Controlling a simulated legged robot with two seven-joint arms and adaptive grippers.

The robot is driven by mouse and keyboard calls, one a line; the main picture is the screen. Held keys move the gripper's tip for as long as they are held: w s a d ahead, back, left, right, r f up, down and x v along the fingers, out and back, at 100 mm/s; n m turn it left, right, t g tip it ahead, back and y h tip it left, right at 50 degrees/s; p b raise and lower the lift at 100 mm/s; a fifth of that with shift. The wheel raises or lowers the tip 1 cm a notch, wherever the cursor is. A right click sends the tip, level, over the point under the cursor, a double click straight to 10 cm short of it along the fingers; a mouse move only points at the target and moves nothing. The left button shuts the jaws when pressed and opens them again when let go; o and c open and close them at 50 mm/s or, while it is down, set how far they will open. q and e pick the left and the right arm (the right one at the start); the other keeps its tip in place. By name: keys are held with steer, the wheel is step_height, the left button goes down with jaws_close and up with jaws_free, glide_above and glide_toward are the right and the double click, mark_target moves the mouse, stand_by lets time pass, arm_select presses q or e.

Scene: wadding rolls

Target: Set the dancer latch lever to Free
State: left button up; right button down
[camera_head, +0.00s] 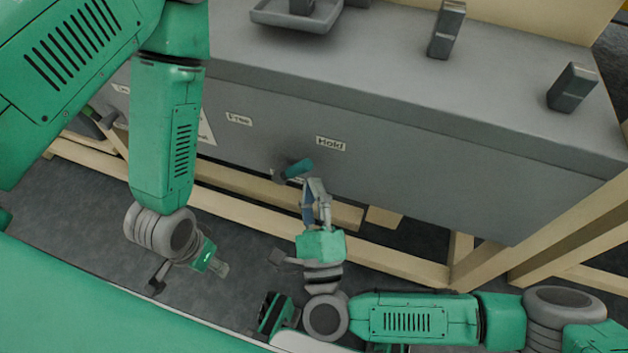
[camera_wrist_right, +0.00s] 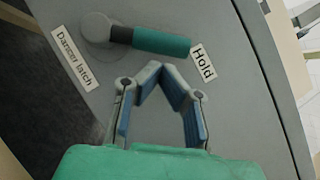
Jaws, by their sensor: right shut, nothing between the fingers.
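The dancer latch lever has a grey hub and a green handle (camera_head: 298,169) on the grey front panel. In the right wrist view, its handle (camera_wrist_right: 160,42) points from the hub toward the "Hold" label (camera_wrist_right: 204,62). The "Free" label (camera_head: 238,118) is further left on the panel, in the head view. My right gripper (camera_head: 315,186) is shut and empty just below the handle. Its blue-padded fingers (camera_wrist_right: 158,72) meet near the handle; I cannot tell whether they touch it. My left gripper (camera_head: 217,266) hangs away from the panel, its finger opening unclear.
A "Dancer latch" label (camera_wrist_right: 76,58) is beside the hub. The grey machine top carries a shallow tray (camera_head: 296,20) and two dark upright blocks (camera_head: 447,29) (camera_head: 572,88). Pale wooden beams (camera_head: 240,207) run below the panel. The panel right of the lever is clear.

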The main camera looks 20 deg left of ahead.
steer(key=shift+w+a+r, duration=0.15)
steer(key=shift+w+a, duration=0.1)
steer(key=shift+a, duration=0.15)
arm_select(q)
steer(key=shift+w+a+r, duration=0.25)
steer(key=shift+a+r, duration=0.05)
steer(key=shift+a, duration=0.1)
arm_select(e)
steer(key=shift+d, duration=0.1)
arm_select(q)
steer(key=shift+d+r, duration=0.15)
steer(key=shift+d, duration=0.05)
arm_select(e)
steer(key=shift+d, duration=0.15)
arm_select(q)
steer(key=shift+r+p, duration=0.1)
steer(key=shift+p, duration=0.25)
arm_select(e)
steer(key=shift+r, duration=0.15)
